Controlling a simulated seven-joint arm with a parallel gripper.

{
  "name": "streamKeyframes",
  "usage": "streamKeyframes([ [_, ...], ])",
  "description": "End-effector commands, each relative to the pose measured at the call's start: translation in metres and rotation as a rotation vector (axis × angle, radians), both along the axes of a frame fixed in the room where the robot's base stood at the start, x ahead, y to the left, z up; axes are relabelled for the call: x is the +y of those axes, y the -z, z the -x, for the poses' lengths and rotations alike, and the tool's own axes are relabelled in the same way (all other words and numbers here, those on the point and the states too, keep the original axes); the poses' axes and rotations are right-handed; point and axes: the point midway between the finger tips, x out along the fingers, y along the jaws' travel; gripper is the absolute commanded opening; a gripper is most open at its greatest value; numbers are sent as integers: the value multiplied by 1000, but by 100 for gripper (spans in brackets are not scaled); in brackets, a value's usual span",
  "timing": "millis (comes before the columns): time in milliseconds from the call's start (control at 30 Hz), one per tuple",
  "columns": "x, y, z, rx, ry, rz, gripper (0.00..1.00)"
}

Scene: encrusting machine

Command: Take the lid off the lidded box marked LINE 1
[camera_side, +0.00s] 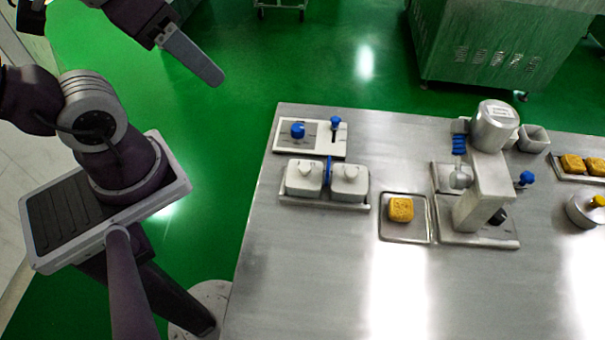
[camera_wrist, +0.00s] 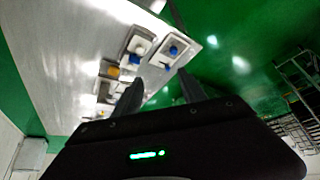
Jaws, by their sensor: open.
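Two pale grey lidded boxes stand side by side in a shallow metal tray (camera_side: 322,203) at the table's left part: a left box (camera_side: 304,181) and a right box (camera_side: 349,184). Each has a lid with a small knob, and a blue upright piece (camera_side: 329,170) stands between them. I cannot read which is marked LINE 1. The boxes look small and blurred in the wrist view (camera_wrist: 139,44). My gripper (camera_side: 212,76) is up at the upper left, off the table and well apart from the boxes. Its two fingers show spread and empty in the wrist view (camera_wrist: 160,77).
Behind the boxes lies a control panel (camera_side: 310,139) with blue knobs. To their right are a small tray (camera_side: 405,232) with a yellow-brown piece (camera_side: 401,209) and the tall machine (camera_side: 482,190). The table's front (camera_side: 310,280) is clear.

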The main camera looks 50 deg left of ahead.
Motion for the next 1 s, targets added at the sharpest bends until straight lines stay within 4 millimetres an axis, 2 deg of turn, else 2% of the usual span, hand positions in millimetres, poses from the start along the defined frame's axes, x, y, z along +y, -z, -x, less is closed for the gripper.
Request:
streamKeyframes([
  [200,0,1,-2,8,8,-6,49],
  [267,-1,4,-12,38,38,-31,49],
  [333,-3,13,-33,103,113,-79,49],
  [467,-18,54,-83,255,339,-172,49],
  [600,-41,114,-119,383,579,-205,49],
  [733,-58,157,-130,446,720,-200,49],
  [1000,-66,195,-130,470,774,-192,49],
])
